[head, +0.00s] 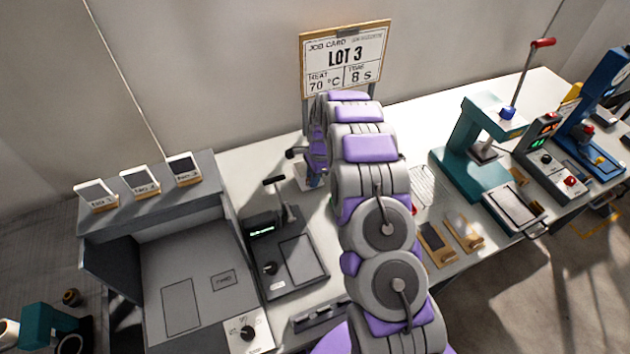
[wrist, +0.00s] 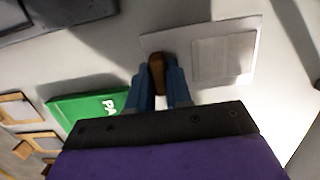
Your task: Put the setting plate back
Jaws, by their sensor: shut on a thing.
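My gripper (wrist: 158,66) is shut on a brown handle-like piece (wrist: 156,76), which shows between its blue fingers in the wrist view. A pale grey flat plate (wrist: 175,42) with a lighter square on it lies just beyond and right of the fingertips. It looks like the setting plate, but I cannot tell whether the brown piece is joined to it or whether it touches the bench. In the head view my gripper (head: 313,178) is low over the white bench, partly hidden by my arm, with part of a pale plate (head: 302,178) beside it.
A dark grey device (head: 283,258) with a lever stands left of my arm. A grey booth (head: 180,265) is further left. A teal press (head: 470,150) stands right. Wooden pieces (head: 437,243) lie near the front edge. A job card (head: 345,62) stands behind.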

